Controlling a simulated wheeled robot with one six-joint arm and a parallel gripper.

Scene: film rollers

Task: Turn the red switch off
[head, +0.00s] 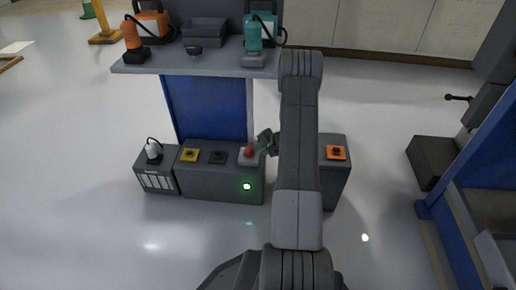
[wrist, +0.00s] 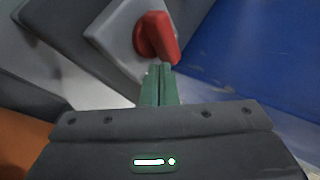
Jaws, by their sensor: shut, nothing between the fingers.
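The red switch (head: 249,151) is a red rotary handle on a light grey square plate, on top of a low dark grey cabinet. In the wrist view the red switch (wrist: 156,38) is large at the top middle, with its handle pointing down and to the right. My gripper (head: 259,148) is just right of the switch in the head view. In the wrist view my gripper (wrist: 160,70) has its green fingers shut together and empty, tips at the lower end of the red handle. I cannot tell whether they touch it.
A grey box with a bottle (head: 153,150) stands at left.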

